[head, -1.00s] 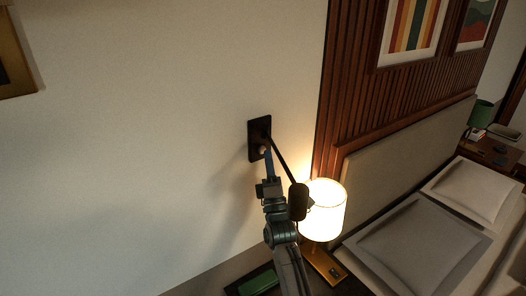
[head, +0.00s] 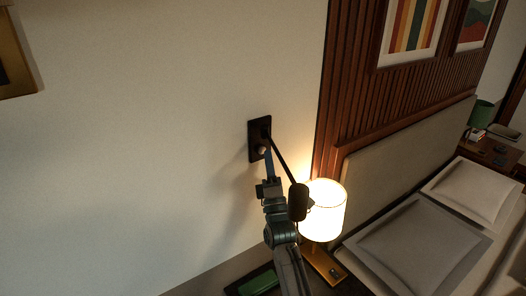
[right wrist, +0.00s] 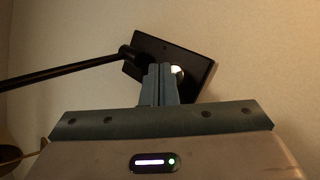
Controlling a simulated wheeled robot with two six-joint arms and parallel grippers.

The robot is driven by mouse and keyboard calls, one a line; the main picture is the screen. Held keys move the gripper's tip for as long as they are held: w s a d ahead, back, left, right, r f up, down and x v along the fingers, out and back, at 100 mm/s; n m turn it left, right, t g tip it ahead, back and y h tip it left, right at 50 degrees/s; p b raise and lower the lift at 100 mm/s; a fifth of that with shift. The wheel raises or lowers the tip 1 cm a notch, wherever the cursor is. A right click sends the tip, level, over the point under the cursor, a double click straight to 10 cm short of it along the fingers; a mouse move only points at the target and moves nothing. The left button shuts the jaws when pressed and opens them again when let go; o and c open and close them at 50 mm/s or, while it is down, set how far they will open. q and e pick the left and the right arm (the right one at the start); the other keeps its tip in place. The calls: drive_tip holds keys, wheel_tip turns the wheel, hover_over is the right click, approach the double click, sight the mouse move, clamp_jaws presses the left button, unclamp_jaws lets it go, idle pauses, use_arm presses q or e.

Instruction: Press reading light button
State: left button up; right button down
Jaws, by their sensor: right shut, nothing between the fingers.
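The reading light's dark wall plate (head: 254,139) is fixed to the wall, with a thin black arm running down right to a black lamp head (head: 298,202). A pale round button (head: 262,149) sits on the plate. My right gripper (head: 268,157) is shut and empty, its fingertips just below the button. In the right wrist view the plate (right wrist: 193,62) is behind the shut fingers (right wrist: 158,84), and the button (right wrist: 177,71) shows just right of the fingertips, partly hidden. I cannot tell whether they touch it. My left gripper is not in view.
A lit table lamp (head: 327,209) stands close to the right of my right arm. A dark surface with a green item (head: 259,283) lies below. The bed with pillows (head: 422,243) is at the right.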

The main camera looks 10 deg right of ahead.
drive_tip(key=shift+w, duration=0.15)
idle(0.5)
drive_tip(key=shift+w+a+b, duration=0.15)
drive_tip(key=shift+w+b, duration=0.15)
drive_tip(key=shift+b, duration=0.05)
drive_tip(key=shift+w, duration=0.1)
idle(0.3)
drive_tip(key=shift+s, duration=0.6)
drive_tip(key=shift+d, duration=0.2)
drive_tip(key=shift+s+d+p, duration=0.35)
drive_tip(key=shift+s, duration=0.6)
drive_tip(key=shift+s+d+p, duration=0.3)
drive_tip(key=shift+s+p, duration=0.1)
drive_tip(key=shift+s, duration=0.5)
drive_tip(key=shift+s+d+p, duration=0.35)
drive_tip(key=shift+s, duration=0.6)
